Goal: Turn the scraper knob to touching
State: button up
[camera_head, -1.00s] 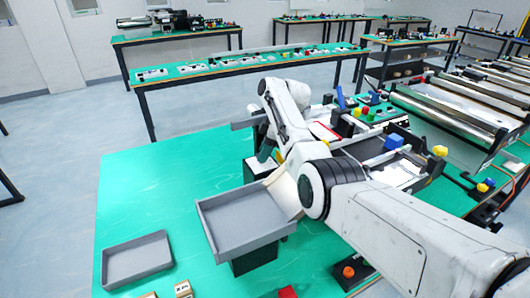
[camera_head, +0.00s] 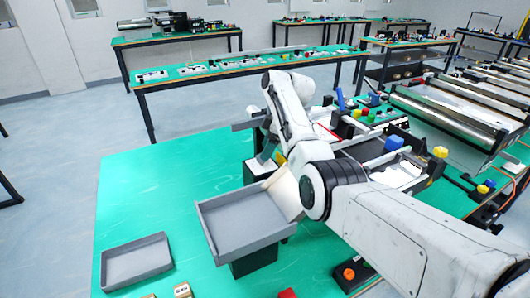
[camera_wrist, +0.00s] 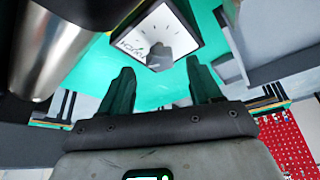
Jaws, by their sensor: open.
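The scraper knob (camera_wrist: 158,57) is a grey knob on a white dial plate (camera_wrist: 178,33) with black tick marks and a printed word, hard to read at this angle. In the wrist view it lies just beyond my gripper (camera_wrist: 161,84), roughly between the two dark fingertips in the picture. The fingers are apart with nothing between them. I cannot tell whether either finger touches the knob. In the head view, my gripper points down over a black box with a white top (camera_head: 260,169); its fingertips and the knob are not clear there.
A shiny metal roller (camera_wrist: 42,48) is close at the left of the wrist view. A grey chute tray (camera_head: 245,245) stands in front of the box, and another grey tray (camera_head: 137,262) lies on the green table (camera_head: 150,200). Conveyor parts with coloured blocks crowd the right.

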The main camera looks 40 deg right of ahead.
jog(key=b+v, duration=0.1)
jog(key=v, duration=0.7)
jog(key=shift+r, duration=0.25)
jog(key=shift+s+f, duration=0.1)
